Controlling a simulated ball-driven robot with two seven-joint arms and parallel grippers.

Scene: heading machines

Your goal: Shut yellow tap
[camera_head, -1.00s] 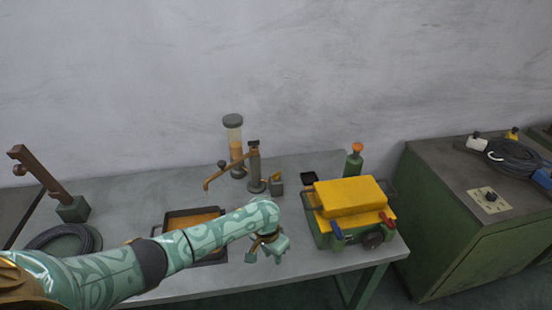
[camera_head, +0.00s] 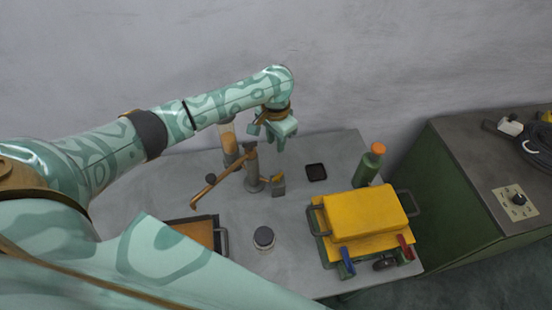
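A tap stands on the grey table, with a grey upright body (camera_head: 252,168) and a copper-brown spout (camera_head: 215,180) pointing down and left. A small yellow handle (camera_head: 276,178) sits on a grey block at its right side. I cannot tell whether the tap is open or shut. My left gripper (camera_head: 268,138) hangs fingers down above and slightly right of the tap body, apart from the yellow handle. Its fingers are spread and nothing shows between them. My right gripper is not in view.
A cylinder with orange contents (camera_head: 228,137) stands behind the tap, partly hidden by my arm. A yellow-topped green box (camera_head: 362,215), a green bottle (camera_head: 370,165), a black square dish (camera_head: 316,172) and a grey jar (camera_head: 264,239) are on the table. A dark tray (camera_head: 222,240) lies left.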

